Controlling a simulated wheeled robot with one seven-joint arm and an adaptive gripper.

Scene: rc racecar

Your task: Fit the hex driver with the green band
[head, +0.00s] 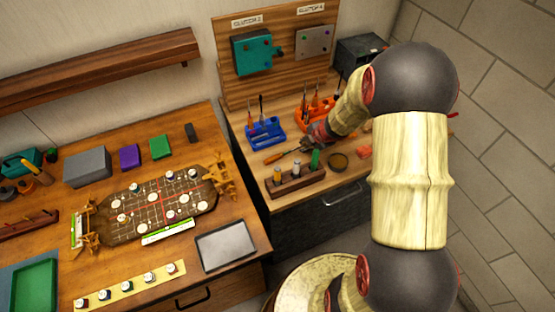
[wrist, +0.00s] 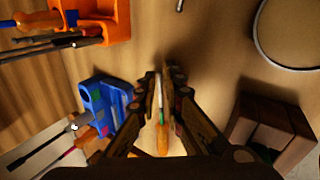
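My gripper (head: 314,136) is low over the right workbench, between the tool holders and a dark wooden block (head: 297,184). A driver with an orange handle (head: 276,155) shows beside it, shaft toward the gripper. In the wrist view, the orange handle (wrist: 162,140) and a green part of the driver (wrist: 160,110) show between my two fingers (wrist: 162,85). The fingers are close together on both sides of it. I cannot tell whether they touch it. The wooden block shows at the right of the wrist view (wrist: 268,128). The driver's tip is hard to make out.
A blue tool holder (head: 266,133) and an orange tool holder (head: 315,111) stand behind the gripper; both hold tools. A small round dish (head: 338,161) lies right of the block.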

